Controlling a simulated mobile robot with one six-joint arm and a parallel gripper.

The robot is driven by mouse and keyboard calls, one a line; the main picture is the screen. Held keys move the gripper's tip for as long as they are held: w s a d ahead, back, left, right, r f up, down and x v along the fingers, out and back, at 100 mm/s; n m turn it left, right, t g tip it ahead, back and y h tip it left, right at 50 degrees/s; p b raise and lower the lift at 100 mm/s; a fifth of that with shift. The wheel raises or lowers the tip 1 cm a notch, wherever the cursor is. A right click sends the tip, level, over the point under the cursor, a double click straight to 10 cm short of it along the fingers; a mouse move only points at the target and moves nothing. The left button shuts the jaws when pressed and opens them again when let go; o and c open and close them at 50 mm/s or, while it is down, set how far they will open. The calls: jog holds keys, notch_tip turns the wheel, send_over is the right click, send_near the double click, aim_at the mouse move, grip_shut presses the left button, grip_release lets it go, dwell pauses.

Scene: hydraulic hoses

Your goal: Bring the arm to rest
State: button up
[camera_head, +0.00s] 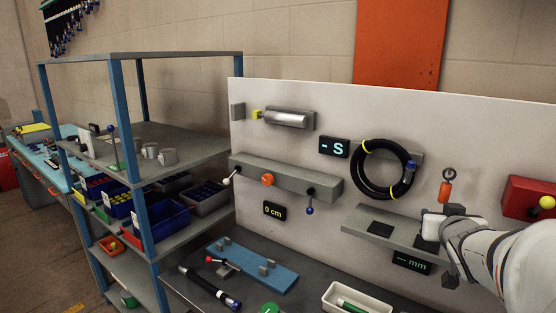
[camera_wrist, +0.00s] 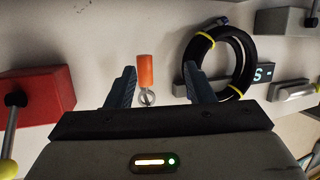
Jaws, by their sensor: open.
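My gripper (camera_wrist: 158,78) is open in the wrist view, with its two dark fingers spread apart and nothing held between them. It faces the white panel. In the head view my white arm (camera_head: 525,265) reaches in from the lower right, and its end is in front of the grey shelf on the panel. The fingertips are hard to make out there. An orange cylinder with a ring (camera_head: 445,192) is on the panel just above the arm's end. In the wrist view the orange cylinder (camera_wrist: 146,70) appears between the fingers, beyond them.
A coiled black hose (camera_head: 356,185) with yellow ties hangs on the white panel (camera_head: 480,125). A red box (camera_head: 530,200) is right of the arm's end. The grey wall shelf (camera_head: 365,223) is close by. A bench below holds a blue rack (camera_head: 255,268) and a white tray (camera_head: 330,298).

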jog(key=s+a+f+n+g+y, duration=0.1)
jog(key=s+a+f+g, duration=0.4)
jog(key=s+a, duration=0.5)
jog(key=s+a+f+n+g+y, duration=0.2)
jog(key=s+a+f+g+y, duration=0.2)
jog(key=s+a, duration=0.6)
notch_tip(320, 180, down, 3)
jog(key=shift+a+r+g, duration=0.1)
jog(key=shift+a+g, duration=0.7)
jog(key=shift+a, duration=0.25)
jog(key=shift+c, duration=0.2)
